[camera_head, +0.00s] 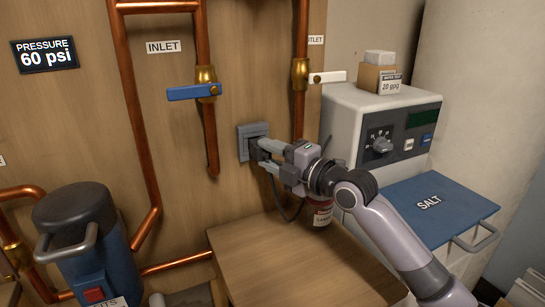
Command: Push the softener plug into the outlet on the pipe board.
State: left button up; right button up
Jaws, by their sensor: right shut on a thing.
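The grey outlet (246,131) is on the wooden pipe board (171,150), between the inlet pipe and the outlet pipe. My right gripper (256,150) reaches in from the right and is shut at the outlet's face. The softener plug is mostly hidden between its fingers, and I cannot tell how deep it sits in the outlet. A dark cord (291,217) hangs in a loop below the gripper. The softener (352,113) is a pale unit with a dial and a blue salt lid (428,207). My left gripper is not in view.
A wooden box or table top (285,262) lies below the outlet, with a small labelled jar (322,211) behind my right arm. A blue lever (193,92) and a white lever (327,77) stick out above. A blue canister (90,245) stands at the left.

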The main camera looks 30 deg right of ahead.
aim_at(270, 153)
jog(key=shift+w+d, duration=0.1)
jog(key=shift+w, duration=0.4)
jog(key=o, duration=1.1)
jog(key=shift+w, duration=0.1)
jog(key=shift+o, duration=0.2)
jog(key=b+v, duration=0.1)
jog(key=v, duration=0.5)
jog(key=shift+f, duration=0.1)
jog(key=shift+s+d, duration=0.2)
jog(key=shift+s, duration=0.35)
